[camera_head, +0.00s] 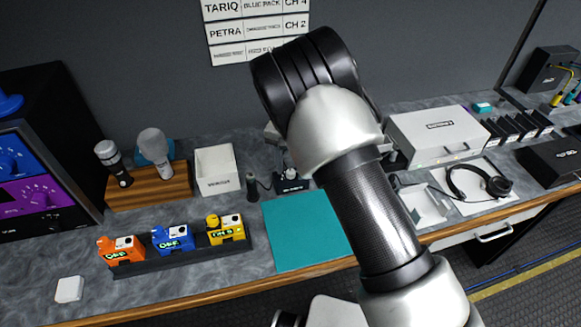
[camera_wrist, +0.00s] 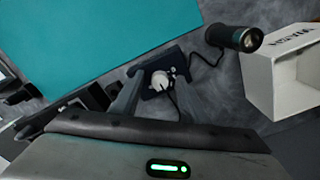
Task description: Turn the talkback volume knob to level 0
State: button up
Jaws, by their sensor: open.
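A small dark box (camera_wrist: 163,84) with a round pale knob (camera_wrist: 160,80) on top shows in the wrist view, just beyond my gripper (camera_wrist: 160,140). This looks like the talkback volume knob; its level marks are too small to read. In the head view the small dark box (camera_head: 292,187) sits behind the teal mat, partly beside my arm. The gripper's body, with a green light, fills the bottom of the wrist view.
A teal mat (camera_head: 303,238) lies in front. A dark cylindrical handset (camera_wrist: 236,38) on a cable and a white box (camera_wrist: 289,75) stand close to the small box. Microphones on a wooden block (camera_head: 150,188), coloured packs (camera_head: 173,239) and headphones (camera_head: 478,186) are farther off.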

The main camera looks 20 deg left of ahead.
grip_shut()
jog(key=shift+n+b, duration=0.3)
jog(key=shift+n, duration=0.1)
jog(key=n+b, duration=0.1)
jog(key=n, duration=0.1)
jog(key=shift+f+n+b, duration=0.1)
jog(key=shift+n+b, duration=0.2)
jog(key=shift+n, duration=0.1)
jog(key=n+b, duration=0.2)
jog(key=n, duration=0.3)
jog(key=shift+d, duration=0.1)
jog(key=n, duration=0.5)
jog(key=shift+w+b, duration=0.1)
jog(key=shift+b, duration=0.2)
jog(key=shift+n, duration=2)
